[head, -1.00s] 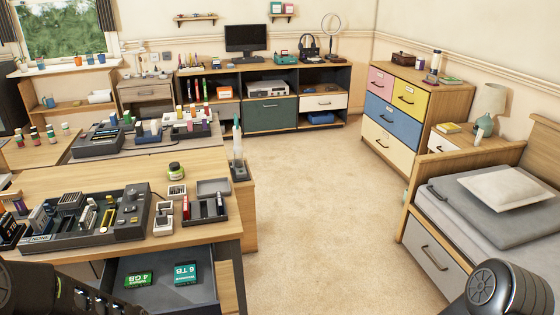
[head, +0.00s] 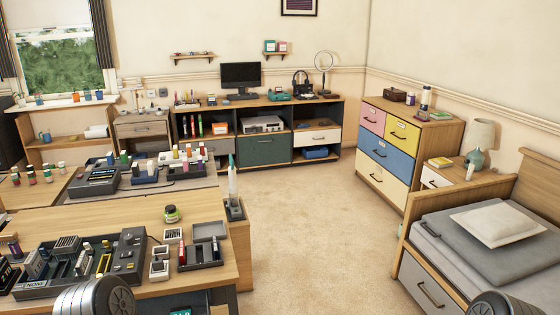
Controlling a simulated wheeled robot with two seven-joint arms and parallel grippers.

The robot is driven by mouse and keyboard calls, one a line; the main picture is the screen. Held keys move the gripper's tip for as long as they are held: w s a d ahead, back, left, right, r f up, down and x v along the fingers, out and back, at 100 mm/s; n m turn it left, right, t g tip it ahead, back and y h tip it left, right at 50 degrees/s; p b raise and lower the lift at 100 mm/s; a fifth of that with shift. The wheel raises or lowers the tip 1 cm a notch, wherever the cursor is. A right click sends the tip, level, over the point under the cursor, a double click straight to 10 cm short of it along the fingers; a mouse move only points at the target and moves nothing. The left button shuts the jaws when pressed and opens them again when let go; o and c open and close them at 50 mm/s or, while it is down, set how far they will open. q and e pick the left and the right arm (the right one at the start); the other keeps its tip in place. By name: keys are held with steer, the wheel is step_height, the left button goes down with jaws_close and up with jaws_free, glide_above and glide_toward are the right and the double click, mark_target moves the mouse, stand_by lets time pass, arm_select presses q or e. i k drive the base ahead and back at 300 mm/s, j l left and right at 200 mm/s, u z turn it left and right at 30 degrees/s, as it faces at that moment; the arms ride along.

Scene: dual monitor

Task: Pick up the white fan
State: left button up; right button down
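I cannot make out a clear white fan. A thin round hoop on a stand (head: 324,64) is at the right end of the long cabinet by the far wall; it is too small to tell what it is. Parts of my arms show at the bottom left and bottom right edges. Neither gripper's fingers are in view.
A wooden desk (head: 115,211) at the left holds a dark organizer (head: 80,272) and small items. The long low cabinet (head: 217,125) carries a monitor (head: 241,76). A colourful dresser (head: 383,180) and a bed (head: 480,243) stand right. The carpet (head: 310,230) between is clear.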

mark_target(173, 236)
steer(key=k+u, duration=0.1)
steer(key=u, duration=1.05)
